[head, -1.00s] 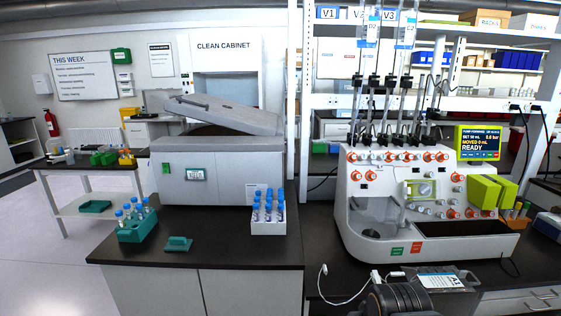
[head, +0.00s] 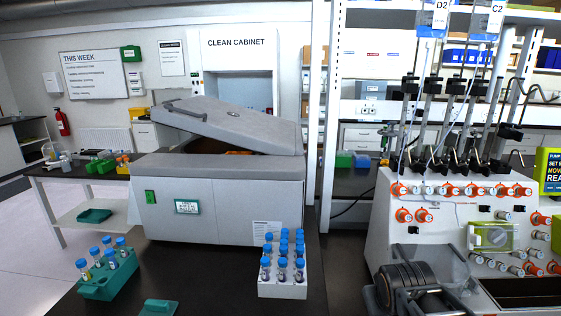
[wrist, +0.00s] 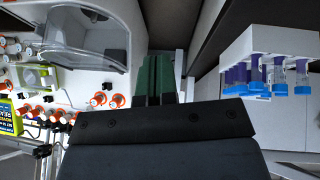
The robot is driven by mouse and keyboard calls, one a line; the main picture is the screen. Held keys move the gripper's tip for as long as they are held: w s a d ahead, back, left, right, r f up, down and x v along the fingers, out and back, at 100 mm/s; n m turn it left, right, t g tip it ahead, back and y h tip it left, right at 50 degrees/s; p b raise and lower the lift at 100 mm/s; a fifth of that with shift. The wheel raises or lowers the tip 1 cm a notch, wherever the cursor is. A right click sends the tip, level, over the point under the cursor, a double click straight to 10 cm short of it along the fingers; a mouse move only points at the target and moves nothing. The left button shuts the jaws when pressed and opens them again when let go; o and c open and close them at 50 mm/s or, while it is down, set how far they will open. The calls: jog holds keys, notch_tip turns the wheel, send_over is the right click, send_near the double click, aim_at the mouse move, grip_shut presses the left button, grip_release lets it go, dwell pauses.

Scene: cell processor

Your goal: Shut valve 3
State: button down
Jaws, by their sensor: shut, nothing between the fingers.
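The white cell processor (head: 455,225) stands at the right in the head view, cut off by the picture edge. Its front carries a top row of orange-collared valves (head: 443,189) and two more below at the left (head: 414,215). No valve number is readable, so I cannot tell which is valve 3. My gripper (wrist: 156,62) shows green fingers, shut and empty, apart from the valves. In the head view its fingers are not visible.
A white rack of blue-capped tubes (head: 283,288) and a green tube rack (head: 108,280) stand on the black bench. A grey box with a tilted lid (head: 215,195) is behind them. Bags (head: 432,18) hang above the processor, with clamps and tubing below.

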jog(key=w+d+r+n+t+h+p, duration=0.1)
jog(key=w+d+r+n+t+h, duration=0.15)
jog(key=w+d+r, duration=0.4)
jog(key=w+d+r+n+t+h, duration=0.1)
jog(key=w+d+r+n+t, duration=0.25)
jog(key=w+d, duration=0.5)
jog(key=n+t+y, duration=0.1)
jog(key=n+t, duration=0.2)
jog(key=n, duration=0.2)
send_near(428, 190)
jog(key=f, duration=0.2)
jog(key=w+d+n+y, duration=0.1)
jog(key=w+n, duration=0.1)
jog(key=w+d+f+n+t+y, duration=0.1)
jog(key=w+d, duration=0.1)
jog(key=w+d+f+n+y, duration=0.1)
jog(key=n, duration=0.1)
jog(key=shift+w+d+f+n+y, duration=0.2)
jog(key=shift+w+n+y, duration=0.1)
jog(key=shift+w+y, duration=0.1)
jog(key=shift+w+f, duration=0.15)
jog(key=shift+w, duration=0.35)
jog(key=shift+a+r+t+p, duration=0.1)
jog(key=shift+r+t+p, duration=0.2)
jog(key=shift+r+p, duration=0.1)
